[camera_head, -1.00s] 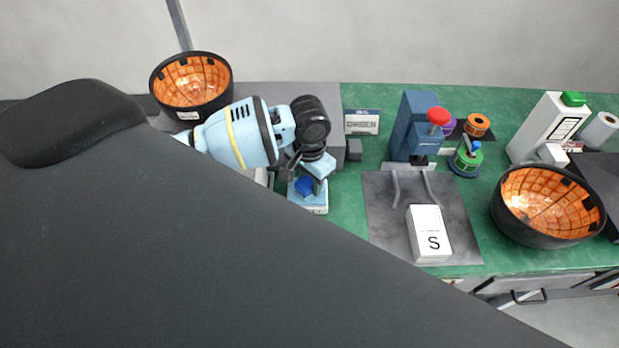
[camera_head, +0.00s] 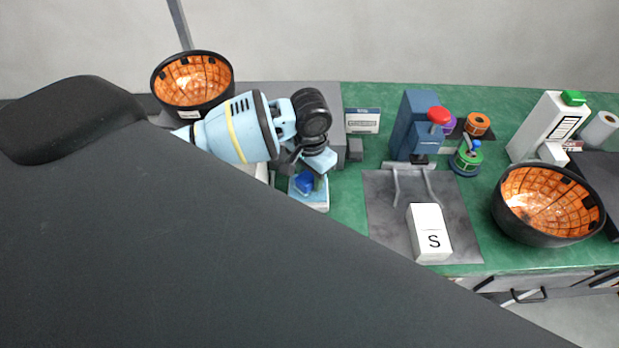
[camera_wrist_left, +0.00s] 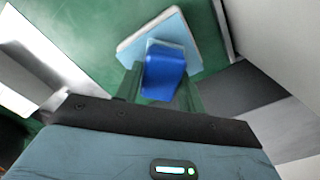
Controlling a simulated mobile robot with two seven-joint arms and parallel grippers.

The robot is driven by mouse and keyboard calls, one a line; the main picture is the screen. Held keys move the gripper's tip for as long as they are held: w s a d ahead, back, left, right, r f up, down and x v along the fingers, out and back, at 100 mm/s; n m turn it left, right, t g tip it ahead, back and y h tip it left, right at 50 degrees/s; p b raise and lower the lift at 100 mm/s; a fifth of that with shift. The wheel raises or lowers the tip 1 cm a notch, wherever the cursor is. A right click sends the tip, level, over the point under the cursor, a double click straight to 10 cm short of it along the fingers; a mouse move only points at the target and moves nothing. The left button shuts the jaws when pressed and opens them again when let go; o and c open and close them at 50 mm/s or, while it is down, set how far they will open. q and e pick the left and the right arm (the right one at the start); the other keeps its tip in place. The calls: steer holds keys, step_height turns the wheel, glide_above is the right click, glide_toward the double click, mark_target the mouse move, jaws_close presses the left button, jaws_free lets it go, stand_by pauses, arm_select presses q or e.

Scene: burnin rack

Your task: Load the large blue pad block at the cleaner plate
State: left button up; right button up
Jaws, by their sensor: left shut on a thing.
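The large blue pad block (camera_head: 304,183) is at my left gripper (camera_head: 309,178), over the pale blue cleaner plate (camera_head: 311,203). In the left wrist view the blue block (camera_wrist_left: 164,74) sits between the two fingers of my left gripper (camera_wrist_left: 160,92), which is shut on it. The cleaner plate (camera_wrist_left: 130,47) shows just beyond the block in that view. I cannot tell whether the block touches the plate. My left forearm and wrist hide part of the area around it. My right gripper is not in view.
A grey box (camera_head: 330,100) stands behind my left wrist, with a small display (camera_head: 362,121) beside it. To the right are a blue press with a red knob (camera_head: 438,115), a grey mat (camera_head: 385,215) and a white box marked S (camera_head: 428,233). Green table between plate and mat is clear.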

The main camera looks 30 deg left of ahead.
mark_target(310, 174)
arm_select(q)
steer(key=shift+r, duration=2.7)
steer(key=shift+r, duration=0.35)
step_height(310, 174, up, 7)
steer(key=shift+s+d+f+n, duration=0.15)
steer(key=shift+s+d+n, duration=0.5)
steer(key=shift+s+d, duration=0.4)
steer(key=shift+s+d+f+n, duration=0.15)
steer(key=shift+s+d+n, duration=0.5)
steer(key=shift+s+d, duration=0.4)
